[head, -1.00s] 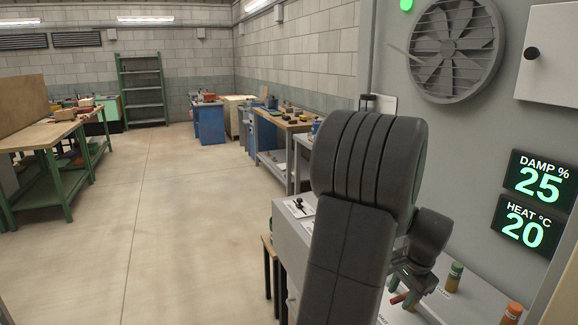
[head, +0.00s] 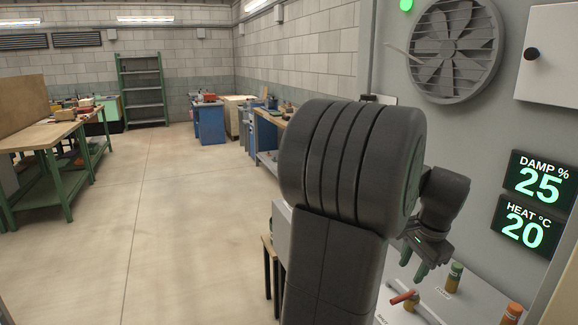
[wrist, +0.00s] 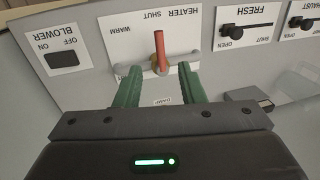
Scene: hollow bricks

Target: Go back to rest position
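My gripper (head: 413,263) hangs above the sloped control panel (head: 395,315) at the lower right of the head view. Its two green fingers also show in the wrist view (wrist: 160,72), spread apart with nothing held between them. The red heater handle (wrist: 160,50) stands beyond the fingertips in the wrist view, on a plate whose upside-down labels read heater, shut and warm. The same red handle (head: 404,297) appears below my gripper in the head view, with a visible gap between them. My dark arm hides part of the panel.
The wrist view shows a blower switch (wrist: 63,59) and a black fresh slider (wrist: 245,28). Green-topped (head: 454,277) and orange-topped (head: 513,312) posts stand on the panel. Wall displays read damp 25 (head: 540,180) and heat 20 (head: 526,226). The floor (head: 180,220) at left is clear.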

